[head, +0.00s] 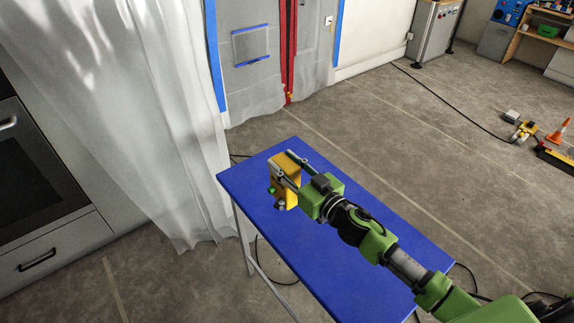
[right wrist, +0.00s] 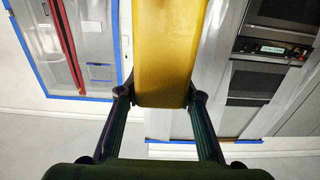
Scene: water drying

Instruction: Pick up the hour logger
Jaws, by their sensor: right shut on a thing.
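The hour logger appears to be the yellow box (head: 290,194) near the far left end of the blue table (head: 330,250). It has a small green part and a dark grey part on its left side. My right gripper (head: 282,161) reaches in from the right, shut on the box with one finger on each side. In the right wrist view the yellow box (right wrist: 165,50) is upright between the two fingertips (right wrist: 160,98). I cannot tell whether the box touches the table or is slightly above it. My left gripper is not in view.
The rest of the tabletop is bare, partly covered by my right arm. A translucent plastic curtain (head: 150,110) hangs left of the table. An oven (head: 35,170) stands at far left. Cables, an orange cone (head: 559,131) and yellow equipment (head: 523,131) lie on the floor at right.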

